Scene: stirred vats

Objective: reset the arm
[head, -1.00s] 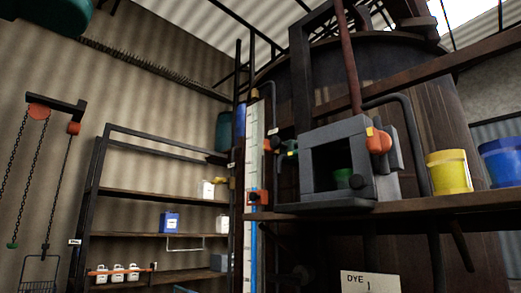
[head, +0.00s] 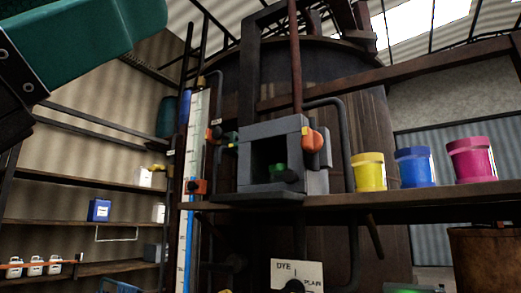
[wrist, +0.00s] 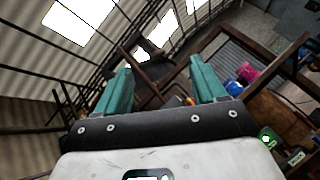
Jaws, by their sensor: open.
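My gripper (wrist: 160,66) shows in the wrist view with its two teal fingers wide apart and nothing between them. Part of it, a teal finger and a dark bolted body, also shows large at the upper left of the head view (head: 85,45). The rest of my arm is out of view there. The gripper is raised in the air and touches nothing that I can see.
A shelf (head: 400,200) before a big dark vat (head: 350,100) bears a grey open-fronted box (head: 260,190) and yellow (head: 369,172), blue (head: 414,167) and pink (head: 471,160) pots. A rack (head: 50,225) with small containers stands left. A card reading DYE (head: 297,273) hangs below.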

